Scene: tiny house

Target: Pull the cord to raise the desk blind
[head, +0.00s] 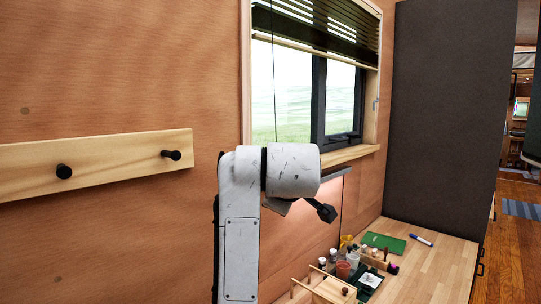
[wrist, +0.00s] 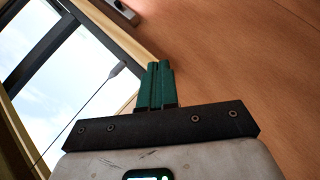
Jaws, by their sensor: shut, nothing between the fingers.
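The blind (head: 318,24) has dark slats and hangs across the upper part of the window, with clear glass below its light bottom rail (head: 312,53). Its thin dark cord (head: 275,90) hangs down in front of the glass and passes behind my arm in the head view. In the wrist view the cord (wrist: 80,115) runs slantwise across the window to a small grey end piece (wrist: 118,69). My gripper (wrist: 160,66) has green fingers, shut and empty. The cord's end piece appears just left of the fingertips, apart from them. In the head view my arm hides the fingers.
A wooden rail with black pegs (head: 64,171) is on the wall at left. The desk (head: 430,262) below holds bottles, a green pad (head: 384,242), a marker (head: 421,240) and a small wooden rack (head: 318,290). A tall dark panel (head: 445,110) stands right of the window.

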